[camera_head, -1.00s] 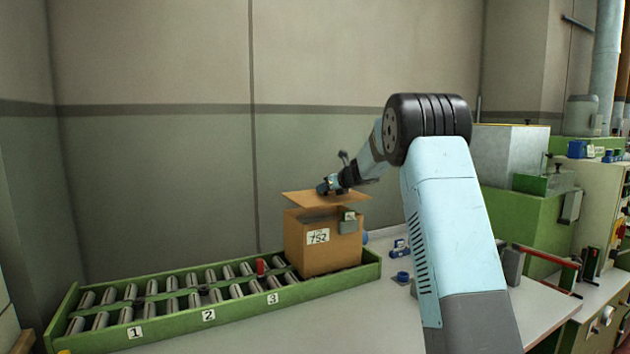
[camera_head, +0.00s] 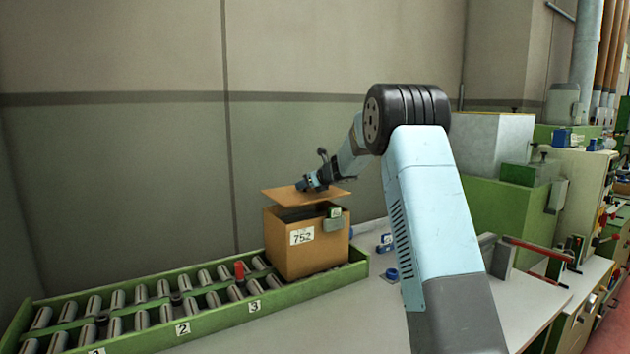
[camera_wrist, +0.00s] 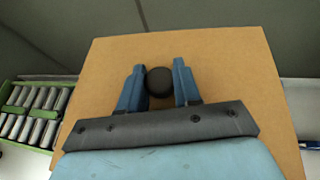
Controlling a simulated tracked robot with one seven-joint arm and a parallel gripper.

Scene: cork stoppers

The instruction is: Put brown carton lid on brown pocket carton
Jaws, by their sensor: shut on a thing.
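The brown carton lid (camera_head: 285,197) is a flat brown board held level above the brown pocket carton (camera_head: 290,252). My gripper (camera_head: 304,187) is shut on a dark round knob (camera_wrist: 159,82) on top of the lid. In the wrist view the lid (camera_wrist: 230,75) spreads out beneath my two blue fingers and hides the carton. In the head view a dark gap shows between the lid and the open top of the carton, so the two look apart. The carton bears a white label reading 752 and stands on the right end of the roller conveyor.
The green roller conveyor (camera_head: 222,310) runs to the left, with a red peg (camera_head: 239,270) on it. A small grey-green fitting (camera_head: 334,219) sits at the carton's upper right. Small blue parts (camera_head: 391,275) lie on the table to the right.

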